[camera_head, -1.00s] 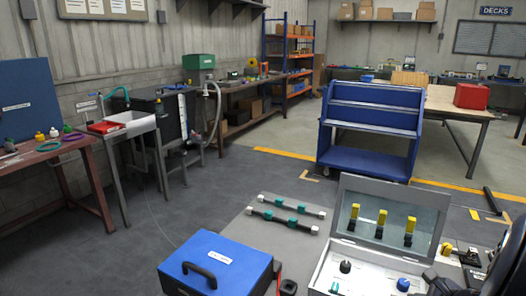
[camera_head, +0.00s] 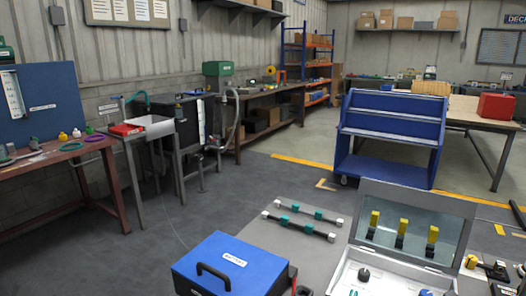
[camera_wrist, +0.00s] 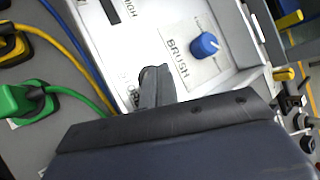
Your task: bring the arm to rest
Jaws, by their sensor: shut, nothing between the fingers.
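My gripper (camera_wrist: 155,88) shows in the wrist view as grey fingertips pressed together beyond the dark wrist body. It is shut and empty. It points toward a light panel (camera_wrist: 232,83) with a blue knob (camera_wrist: 205,45) labelled BRUSH. The fingertips cover part of the panel in the picture; I cannot tell whether they touch it. In the head view my gripper and arm are out of sight.
In the wrist view a green plug (camera_wrist: 22,103) and blue, yellow and green cables lie left of the panel. In the head view a blue case (camera_head: 225,268), an open grey case (camera_head: 452,202) and a blue cart (camera_head: 390,165) stand ahead. Dark floor (camera_head: 150,225) is clear at left.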

